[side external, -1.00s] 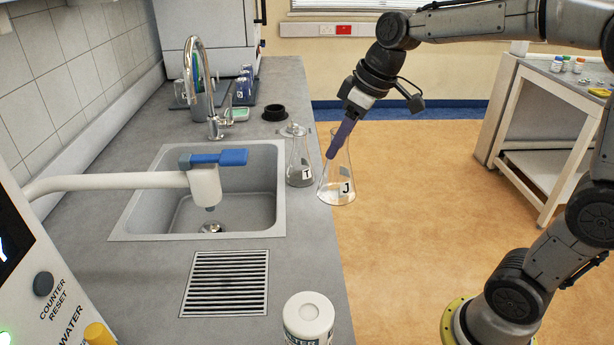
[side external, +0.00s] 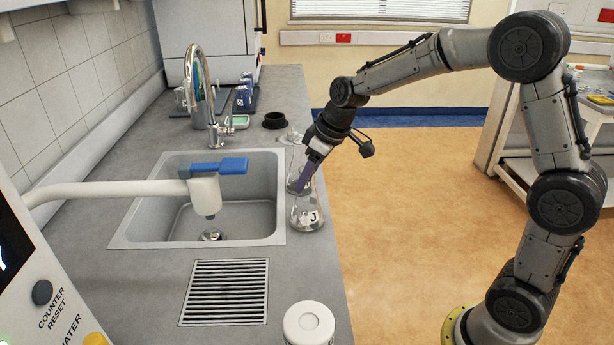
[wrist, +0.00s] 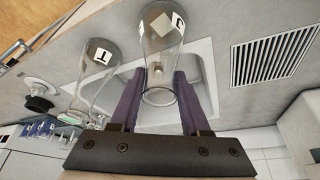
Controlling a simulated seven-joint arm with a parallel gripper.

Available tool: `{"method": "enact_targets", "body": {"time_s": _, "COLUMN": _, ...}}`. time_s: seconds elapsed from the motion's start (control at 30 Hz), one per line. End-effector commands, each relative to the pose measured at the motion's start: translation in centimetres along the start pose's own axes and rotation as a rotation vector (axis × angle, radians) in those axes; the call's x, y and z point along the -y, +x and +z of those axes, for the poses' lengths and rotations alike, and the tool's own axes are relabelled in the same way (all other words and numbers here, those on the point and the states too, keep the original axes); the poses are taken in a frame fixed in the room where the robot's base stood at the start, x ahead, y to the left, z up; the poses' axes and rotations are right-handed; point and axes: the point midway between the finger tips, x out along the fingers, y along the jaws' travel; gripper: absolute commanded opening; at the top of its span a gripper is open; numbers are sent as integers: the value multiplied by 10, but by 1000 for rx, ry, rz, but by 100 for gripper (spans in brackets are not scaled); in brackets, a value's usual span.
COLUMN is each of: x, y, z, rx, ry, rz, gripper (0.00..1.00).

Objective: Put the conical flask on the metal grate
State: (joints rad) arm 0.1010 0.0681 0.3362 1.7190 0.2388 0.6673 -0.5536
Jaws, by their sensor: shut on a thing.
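A clear glass conical flask labelled J (side external: 306,217) is at the right of the sink, by the counter's right edge. My gripper (side external: 301,182), with purple fingers, is shut on its neck. In the wrist view the flask (wrist: 162,45) lies between the two fingers (wrist: 163,78). I cannot tell whether its base touches the counter. The metal grate (side external: 225,292) is set in the counter nearer the camera, left of the flask, and is bare. It also shows at upper right in the wrist view (wrist: 275,56).
A second flask labelled T (wrist: 96,72) stands close by, partly hidden behind my gripper in the side view. The sink (side external: 260,225), a white arm with a blue lever (side external: 218,166) and a white-lidded container (side external: 309,323) surround the grate. The counter between flask and grate is clear.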

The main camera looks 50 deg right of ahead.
Motion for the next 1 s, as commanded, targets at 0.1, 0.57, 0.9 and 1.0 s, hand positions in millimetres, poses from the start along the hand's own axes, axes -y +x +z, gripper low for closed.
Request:
{"method": "enact_targets", "body": {"time_s": 0.1, "x": 0, "y": -1, "z": -1, "rx": -2, "ry": 0, "rz": 1, "gripper": 0}}
{"method": "enact_targets", "body": {"time_s": 0.57, "x": 0, "y": 4, "z": 1, "rx": -1, "ry": 0, "rz": 1, "gripper": 76}}
{"method": "enact_targets", "body": {"time_s": 0.9, "x": 0, "y": 1, "z": 1, "rx": -2, "ry": 0, "rz": 1, "gripper": 76}}
{"method": "enact_targets", "body": {"time_s": 1.0, "x": 0, "y": -11, "z": 0, "rx": -5, "ry": -1, "rz": 2, "gripper": 76}}
